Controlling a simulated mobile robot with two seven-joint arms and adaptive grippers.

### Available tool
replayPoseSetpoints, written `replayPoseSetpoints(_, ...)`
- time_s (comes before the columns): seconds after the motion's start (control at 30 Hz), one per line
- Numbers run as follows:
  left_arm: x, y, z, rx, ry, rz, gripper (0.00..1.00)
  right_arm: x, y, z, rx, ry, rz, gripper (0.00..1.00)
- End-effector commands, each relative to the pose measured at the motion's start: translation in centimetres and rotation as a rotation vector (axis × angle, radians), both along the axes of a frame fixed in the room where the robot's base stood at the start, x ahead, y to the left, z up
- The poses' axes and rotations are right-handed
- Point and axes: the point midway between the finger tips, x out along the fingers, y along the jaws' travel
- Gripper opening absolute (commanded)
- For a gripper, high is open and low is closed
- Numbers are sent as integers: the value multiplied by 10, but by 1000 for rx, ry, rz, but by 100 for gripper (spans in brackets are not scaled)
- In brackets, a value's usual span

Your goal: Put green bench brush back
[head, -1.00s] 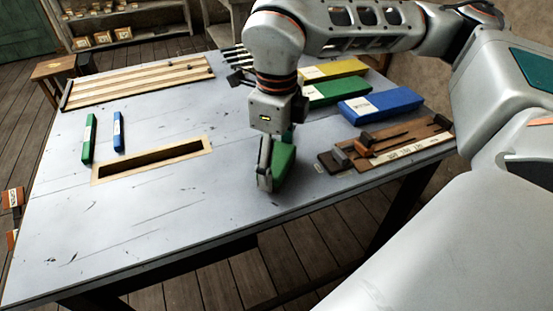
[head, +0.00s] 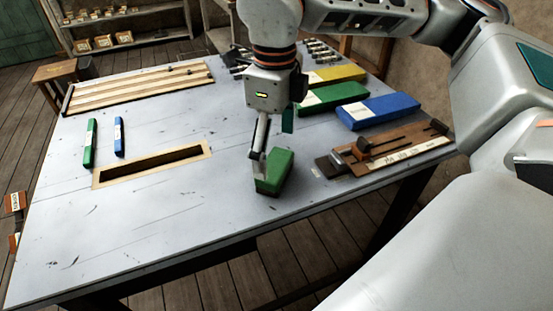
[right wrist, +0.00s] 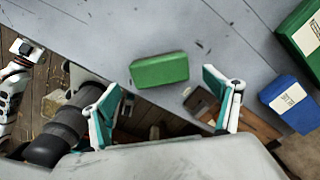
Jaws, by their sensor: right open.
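A green block-shaped piece (head: 274,171), which I take to be the green bench brush, lies on the grey table near its front edge. It also shows in the right wrist view (right wrist: 160,70), beyond and between the spread fingers. My right gripper (head: 272,138) is open and empty, just above and behind this piece. One finger hides a little of its left end in the head view, and I cannot tell whether they touch. The fingers stand wide apart in the right wrist view (right wrist: 164,108). My left gripper is not in view.
A wood-framed slot (head: 152,163) is left of the green piece. Slim green (head: 90,143) and blue (head: 118,136) pieces lie behind it. Yellow (head: 335,75), green (head: 335,96) and blue (head: 380,110) boxes stand back right. A wooden fixture (head: 385,148) is right. The front left table is clear.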

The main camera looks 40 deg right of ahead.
Motion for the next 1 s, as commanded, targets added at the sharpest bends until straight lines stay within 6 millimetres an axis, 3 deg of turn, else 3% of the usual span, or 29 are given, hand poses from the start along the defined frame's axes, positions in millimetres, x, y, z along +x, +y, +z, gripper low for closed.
replayPoseSetpoints(0.03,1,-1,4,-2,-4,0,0,1,0,15,0,-6,0,88)
replayPoseSetpoints(0.2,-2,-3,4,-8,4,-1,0,0,1,46,0,-6,1,88)
replayPoseSetpoints(0.4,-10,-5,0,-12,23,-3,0,0,0,66,1,-1,0,88)
replayPoseSetpoints(1.0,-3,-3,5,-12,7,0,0,0,0,69,-1,1,1,88)
